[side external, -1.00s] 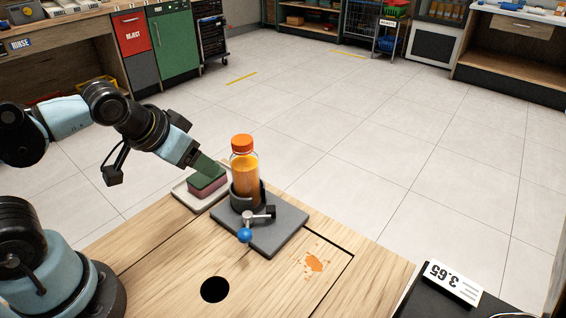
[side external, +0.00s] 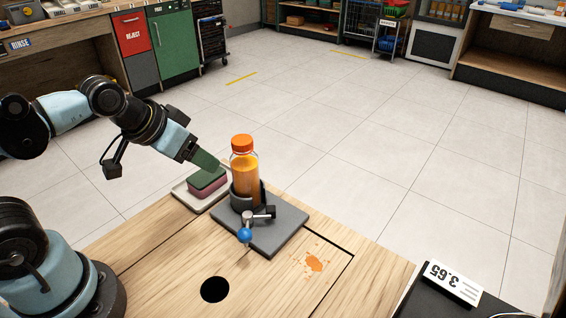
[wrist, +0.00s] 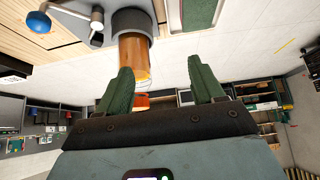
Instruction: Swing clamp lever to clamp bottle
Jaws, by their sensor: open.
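The bottle (side external: 246,175) of orange juice with an orange cap stands upright in a dark round holder (side external: 236,203) on a grey base plate (side external: 284,225). The clamp lever (side external: 245,229) sticks out from the holder's front and ends in a blue ball knob (side external: 244,236). My gripper (side external: 222,168) is just left of the bottle in the side view, above the sponge. In the wrist view its green fingers (wrist: 164,86) are apart and empty. The bottle (wrist: 135,60) shows near the left finger, and the blue knob (wrist: 39,22) is at upper left.
The wooden table has a dark round hole (side external: 214,289) and an orange spill (side external: 314,263). A price sign (side external: 452,283) stands at lower right.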

